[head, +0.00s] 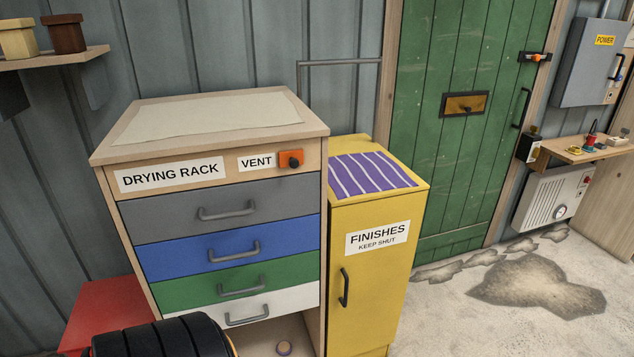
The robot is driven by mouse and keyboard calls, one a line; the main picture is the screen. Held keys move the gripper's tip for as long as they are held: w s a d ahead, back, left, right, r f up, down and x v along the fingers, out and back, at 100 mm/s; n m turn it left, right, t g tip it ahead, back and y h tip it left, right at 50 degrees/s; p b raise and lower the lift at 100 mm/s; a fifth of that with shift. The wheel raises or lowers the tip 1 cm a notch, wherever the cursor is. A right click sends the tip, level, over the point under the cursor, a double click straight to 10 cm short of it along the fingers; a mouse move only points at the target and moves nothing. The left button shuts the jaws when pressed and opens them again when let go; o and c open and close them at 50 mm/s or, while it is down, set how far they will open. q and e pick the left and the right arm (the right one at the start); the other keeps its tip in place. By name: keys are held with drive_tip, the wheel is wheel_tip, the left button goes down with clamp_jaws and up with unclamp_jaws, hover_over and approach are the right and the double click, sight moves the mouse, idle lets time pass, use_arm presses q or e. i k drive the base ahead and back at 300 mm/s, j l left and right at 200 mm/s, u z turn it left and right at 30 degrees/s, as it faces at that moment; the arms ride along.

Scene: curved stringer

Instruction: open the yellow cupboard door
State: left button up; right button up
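The yellow cupboard (343,215) stands right of the drying rack in the head view. Its yellow door (375,275) faces forward and appears shut. A label on it reads "FINISHES KEEP SHUT" (377,238). A dark vertical handle (344,287) sits on the left side of the door. A purple striped cloth (370,174) lies on the cupboard top. Neither of my grippers shows in the view. The bottom of the cupboard is cut off by the lower edge.
The drying rack (140,180) with grey, blue, green and white drawers stands directly left of the cupboard. A red box (103,307) is at lower left. A green door (440,150) is behind at right. The stained floor (450,320) right of the cupboard is clear.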

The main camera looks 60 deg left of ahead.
sight(372, 244)
drive_tip(key=u, duration=1.35)
